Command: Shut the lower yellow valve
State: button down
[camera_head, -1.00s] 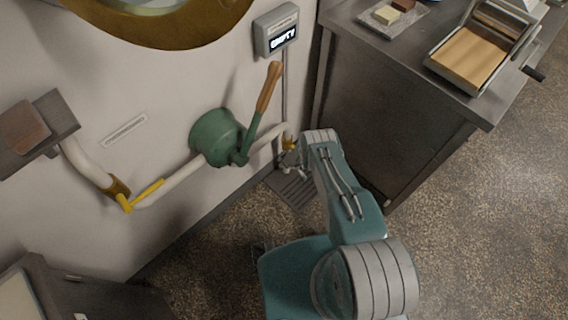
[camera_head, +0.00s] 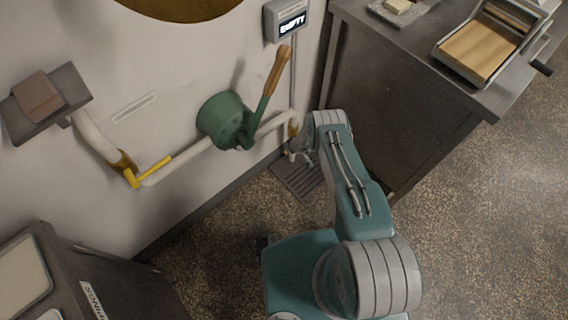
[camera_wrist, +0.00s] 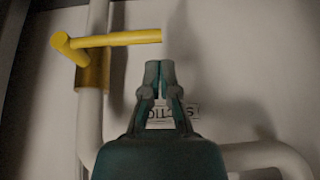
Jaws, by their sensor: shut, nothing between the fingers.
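The yellow valve near the floor drain shows in the head view (camera_head: 293,129) on the right end of the white pipe, partly hidden by my arm. In the wrist view its yellow handle (camera_wrist: 115,39) lies across the white pipe, above a brass body (camera_wrist: 93,73).
A green pump (camera_head: 226,120) with a wooden lever is on the wall between the valves. A steel counter (camera_head: 395,95) stands close on the right, and a cabinet (camera_head: 75,265) at lower left. A floor grate (camera_head: 300,178) lies under my gripper.

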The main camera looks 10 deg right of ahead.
jog(key=s+a+r, duration=0.3)
jog(key=s, duration=0.4)
jog(key=shift+s+a+r, duration=0.3)
jog(key=shift+a, duration=0.1)
dwell(0.6)
